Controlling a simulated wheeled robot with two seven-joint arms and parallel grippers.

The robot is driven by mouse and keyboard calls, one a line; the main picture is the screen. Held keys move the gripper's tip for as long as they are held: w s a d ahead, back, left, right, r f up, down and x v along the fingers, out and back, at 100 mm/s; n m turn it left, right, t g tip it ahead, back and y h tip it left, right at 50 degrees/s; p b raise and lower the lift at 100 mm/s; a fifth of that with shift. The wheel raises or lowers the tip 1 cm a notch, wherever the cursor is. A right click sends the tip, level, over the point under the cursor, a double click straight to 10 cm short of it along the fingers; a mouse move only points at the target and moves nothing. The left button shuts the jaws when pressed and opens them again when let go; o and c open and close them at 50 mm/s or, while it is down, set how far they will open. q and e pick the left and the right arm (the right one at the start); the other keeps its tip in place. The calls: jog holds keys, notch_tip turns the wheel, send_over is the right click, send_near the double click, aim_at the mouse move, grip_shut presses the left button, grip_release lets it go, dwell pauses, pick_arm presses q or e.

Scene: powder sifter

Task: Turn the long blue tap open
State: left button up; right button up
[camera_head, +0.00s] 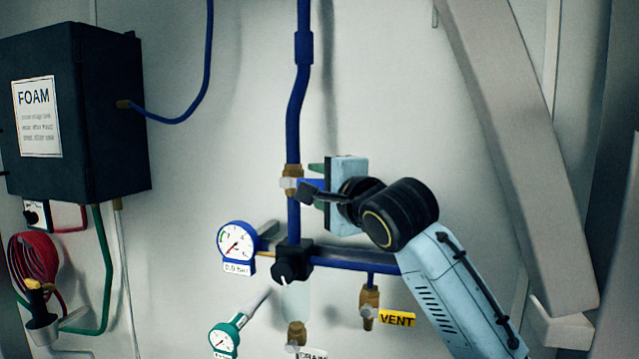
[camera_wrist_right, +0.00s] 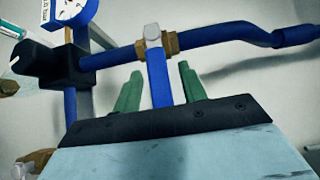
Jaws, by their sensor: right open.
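The long blue tap (camera_head: 309,183) is a flat blue lever on a brass valve (camera_head: 292,176) of the upright blue pipe. It points to the right, across the pipe. In the right wrist view the blue lever (camera_wrist_right: 158,78) runs from the brass valve (camera_wrist_right: 158,44) down between the two green fingers. My right gripper (camera_head: 318,184) is open around the lever, with a gap on each side; its fingers also show in the right wrist view (camera_wrist_right: 160,88). The palm hides the lever's outer end. My left gripper is not in view.
A blue-rimmed gauge (camera_head: 237,246) and a black knob (camera_head: 292,262) sit below the tap. Below are a brass VENT valve (camera_head: 369,304), a drain valve (camera_head: 297,335) and a green gauge (camera_head: 224,340). A dark FOAM box (camera_head: 85,115) hangs at left. The upper wall right of the pipe is clear.

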jog(key=shift+c, duration=0.5)
grip_shut()
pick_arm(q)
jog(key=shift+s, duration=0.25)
pick_arm(e)
jog(key=shift+a+r+n+g+h, duration=0.15)
jog(key=shift+r+n+g+h, duration=0.45)
jog(key=shift+r+n+g, duration=0.35)
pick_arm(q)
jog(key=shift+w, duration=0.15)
pick_arm(e)
jog(key=shift+w+a+r+n+g+h, duration=0.1)
jog(key=shift+a+r+n+g+h, duration=0.1)
jog(key=shift+r+n+g+h, duration=0.35)
jog(key=shift+w+a+r+n+g+h, duration=0.1)
jog(key=shift+a+r+n+g+h, duration=0.15)
jog(key=shift+n+h, duration=0.35)
